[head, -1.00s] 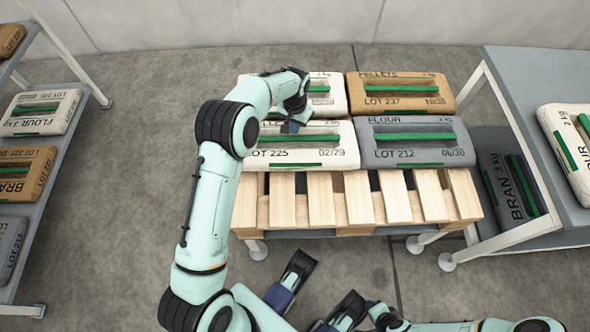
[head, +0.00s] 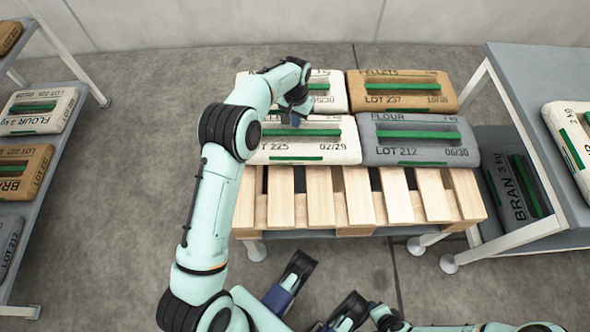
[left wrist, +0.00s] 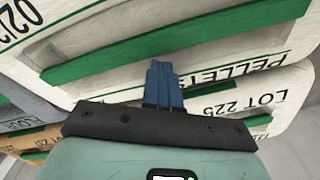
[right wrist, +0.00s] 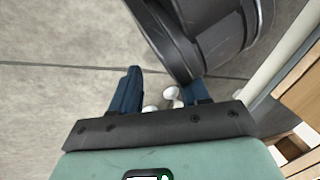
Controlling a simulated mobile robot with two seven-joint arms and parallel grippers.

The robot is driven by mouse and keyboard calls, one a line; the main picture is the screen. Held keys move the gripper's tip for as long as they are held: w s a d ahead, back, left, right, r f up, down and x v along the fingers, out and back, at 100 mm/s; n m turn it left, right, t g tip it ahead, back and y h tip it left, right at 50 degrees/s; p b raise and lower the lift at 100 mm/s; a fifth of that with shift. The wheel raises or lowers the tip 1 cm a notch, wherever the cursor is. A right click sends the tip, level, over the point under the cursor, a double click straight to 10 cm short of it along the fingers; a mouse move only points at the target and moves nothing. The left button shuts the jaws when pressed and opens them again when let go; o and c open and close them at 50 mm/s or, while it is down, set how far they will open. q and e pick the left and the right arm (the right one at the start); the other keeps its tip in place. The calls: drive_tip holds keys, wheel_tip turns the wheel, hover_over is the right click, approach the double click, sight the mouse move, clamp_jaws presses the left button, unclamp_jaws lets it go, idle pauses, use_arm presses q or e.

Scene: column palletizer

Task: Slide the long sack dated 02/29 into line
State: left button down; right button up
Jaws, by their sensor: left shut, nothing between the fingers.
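The long sack dated 02/29 (head: 318,147) is white with a green handle and LOT 225 lettering. It lies flat at the front left of the pallet, its left end partly hidden by my left arm. Its lettering also shows in the left wrist view (left wrist: 240,103). My left gripper (head: 295,120) is shut and empty over the sack's back part; its fingertips (left wrist: 163,68) overlap the sack in the left wrist view, but contact is unclear. My right gripper (right wrist: 160,90) is open and empty, low in front of the pallet.
A grey FLOUR sack (head: 418,150) lies right of the 02/29 sack. Behind them lie a white sack (head: 330,95) and a brown PELLETS sack (head: 403,92). The wooden pallet's (head: 320,195) front slats are bare. Racks with sacks stand left and right.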

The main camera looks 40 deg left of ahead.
use_arm(q)
drive_tip(key=shift+s+d+f, duration=0.1)
drive_tip(key=shift+s+f, duration=0.1)
drive_tip(key=shift+f, duration=0.45)
drive_tip(key=shift+s+d+f, duration=0.1)
drive_tip(key=shift+s+f, duration=0.1)
drive_tip(key=shift+f, duration=0.4)
use_arm(e)
drive_tip(key=s, duration=0.1)
drive_tip(key=s+a, duration=0.1)
drive_tip(key=s+g, duration=0.1)
drive_tip(key=shift+s+a+f, duration=0.1)
drive_tip(key=shift+a+f, duration=0.05)
drive_tip(key=shift+f, duration=0.1)
use_arm(q)
drive_tip(key=shift+s+p, duration=0.2)
drive_tip(key=shift+p, duration=0.2)
drive_tip(key=shift+w+r+p, duration=0.15)
drive_tip(key=shift+r+p, duration=0.45)
drive_tip(key=shift+r, duration=0.4)
drive_tip(key=shift+w+r+p, duration=0.1)
drive_tip(key=shift+r+p, duration=0.5)
drive_tip(key=shift+r, duration=0.4)
wheel_tip(320, 180, up, 4)
drive_tip(key=shift+r+p, duration=0.15)
drive_tip(key=shift+p, duration=0.9)
use_arm(e)
wheel_tip(320, 180, up, 6)
drive_tip(key=shift+a, duration=0.3)
drive_tip(key=shift+d, duration=0.1)
